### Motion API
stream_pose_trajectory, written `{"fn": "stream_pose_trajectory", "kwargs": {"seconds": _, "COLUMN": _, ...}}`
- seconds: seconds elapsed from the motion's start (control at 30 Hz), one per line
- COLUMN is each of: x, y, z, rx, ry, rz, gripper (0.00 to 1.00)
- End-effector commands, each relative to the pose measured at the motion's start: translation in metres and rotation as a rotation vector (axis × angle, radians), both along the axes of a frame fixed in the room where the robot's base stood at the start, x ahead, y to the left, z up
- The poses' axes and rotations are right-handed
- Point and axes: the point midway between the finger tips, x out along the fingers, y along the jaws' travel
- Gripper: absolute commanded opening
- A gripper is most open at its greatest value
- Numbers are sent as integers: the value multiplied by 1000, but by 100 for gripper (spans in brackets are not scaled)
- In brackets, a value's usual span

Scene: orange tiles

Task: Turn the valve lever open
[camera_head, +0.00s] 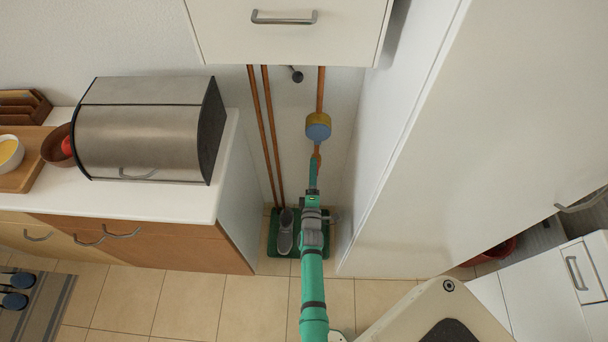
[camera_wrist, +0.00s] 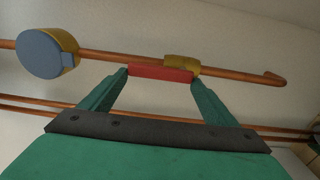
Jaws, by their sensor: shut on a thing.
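The valve lever (camera_wrist: 160,73) is a short red bar in the wrist view. It lies roughly along the copper pipe, beside the brass valve body (camera_wrist: 182,62). My gripper (camera_wrist: 160,76) has its two green fingers at the two ends of the lever and is shut on it. In the head view my green arm reaches into the gap between the counter and the tall white cabinet. My gripper (camera_head: 315,166) is there at the pipe, below a round gauge.
A blue-faced brass gauge (camera_head: 318,126) sits on the same copper pipe, just above my gripper. Two more copper pipes (camera_head: 268,130) run to the left. A counter wall (camera_head: 235,190) and a tall white cabinet (camera_head: 400,180) bound the narrow gap. Shoes (camera_head: 285,232) stand on a green mat below.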

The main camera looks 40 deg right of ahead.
Motion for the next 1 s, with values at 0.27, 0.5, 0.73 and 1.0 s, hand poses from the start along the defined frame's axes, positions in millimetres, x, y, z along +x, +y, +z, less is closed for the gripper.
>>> {"fn": "stream_pose_trajectory", "kwargs": {"seconds": 0.27, "x": -5, "y": -6, "z": -1, "rx": -12, "ry": 12, "rz": -12, "gripper": 42}}
{"fn": "stream_pose_trajectory", "kwargs": {"seconds": 0.5, "x": -5, "y": -6, "z": -1, "rx": -13, "ry": 13, "rz": -11, "gripper": 42}}
{"fn": "stream_pose_trajectory", "kwargs": {"seconds": 0.73, "x": -4, "y": -5, "z": -1, "rx": -12, "ry": 11, "rz": -10, "gripper": 100}}
{"fn": "stream_pose_trajectory", "kwargs": {"seconds": 1.0, "x": -13, "y": 3, "z": -2, "rx": -10, "ry": 10, "rz": -9, "gripper": 100}}
